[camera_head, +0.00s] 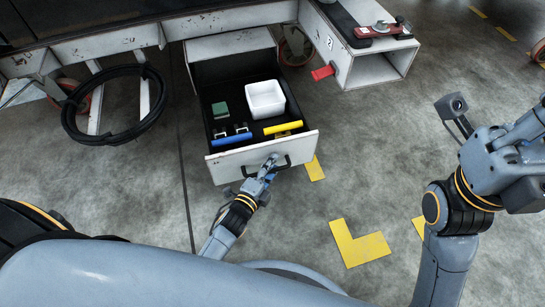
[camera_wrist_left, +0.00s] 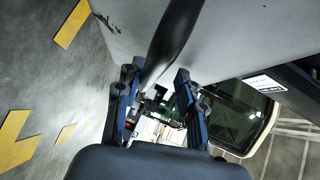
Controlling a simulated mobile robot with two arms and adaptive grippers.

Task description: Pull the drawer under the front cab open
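The white-fronted drawer (camera_head: 228,164) under the cab is pulled well out in the head view, its black inside showing. Its dark handle (camera_head: 284,164) sits on the front panel. My left gripper (camera_head: 268,167) is at the middle of this handle. In the left wrist view, the black handle (camera_wrist_left: 172,40) runs between the fingertips of my left gripper (camera_wrist_left: 157,78). The fingers stand apart on either side of it, with gaps showing; light contact on one side cannot be ruled out. My right arm shows at the right, but its fingers are not seen.
The drawer holds a white bin (camera_head: 265,113), a green block (camera_head: 220,110), a blue-handled tool (camera_head: 232,139) and a yellow-handled tool (camera_head: 283,127). A coiled black hose (camera_head: 72,122) hangs at left. A red handle (camera_head: 323,72) juts out near the right box. The floor in front is clear.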

